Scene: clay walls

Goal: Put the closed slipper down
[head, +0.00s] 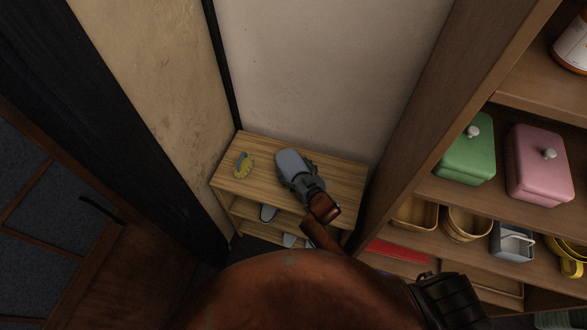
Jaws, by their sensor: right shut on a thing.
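The closed slipper (289,161) is grey-blue and shows above the top board of a small wooden shoe rack (346,184). My right gripper (298,179) is shut on it, at the end nearer to me. Its fingers are partly hidden by the wrist and the slipper. I cannot tell whether the slipper touches the board or hangs just above it. My left gripper is not in the head view.
Walls close in behind and left. At right, a tall shelf holds a green box (466,155), a pink box (540,170) and baskets (468,224).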

